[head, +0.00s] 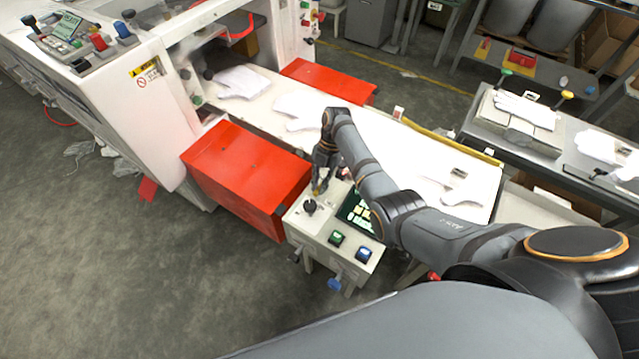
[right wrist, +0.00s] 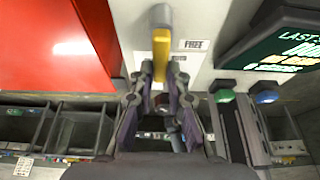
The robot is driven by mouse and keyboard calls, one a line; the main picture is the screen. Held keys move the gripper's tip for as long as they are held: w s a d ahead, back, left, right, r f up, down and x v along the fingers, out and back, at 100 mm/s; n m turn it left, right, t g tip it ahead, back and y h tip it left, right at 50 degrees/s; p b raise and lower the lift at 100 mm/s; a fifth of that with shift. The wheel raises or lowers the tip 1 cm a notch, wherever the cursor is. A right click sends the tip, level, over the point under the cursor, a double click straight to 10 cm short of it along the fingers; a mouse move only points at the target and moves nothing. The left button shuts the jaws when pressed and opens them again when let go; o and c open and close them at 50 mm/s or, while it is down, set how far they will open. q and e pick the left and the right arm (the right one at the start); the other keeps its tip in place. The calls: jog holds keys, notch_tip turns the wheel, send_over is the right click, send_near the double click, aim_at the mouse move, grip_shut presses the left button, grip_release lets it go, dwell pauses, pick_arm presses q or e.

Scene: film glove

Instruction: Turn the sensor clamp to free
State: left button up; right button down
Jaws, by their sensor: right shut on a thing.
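The sensor clamp shows as a yellow lever (right wrist: 161,52) on the pale control box, in the right wrist view. The lever stands straight up and down in that view. A label reading FREE (right wrist: 195,44) is just right of it. My right gripper (right wrist: 161,85) is shut on the lever's near end, with a dark finger on each side. In the head view my right gripper (head: 319,190) reaches down to the far edge of the control box (head: 312,240) and hides most of the lever. My left gripper is not in view.
A red cover (head: 235,175) stands close on the left. A white conveyor with gloves (head: 300,105) runs behind.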

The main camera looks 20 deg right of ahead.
jog(key=c, duration=1.3)
grip_release()
jog(key=shift+r, duration=0.1)
jog(key=v, duration=1.2)
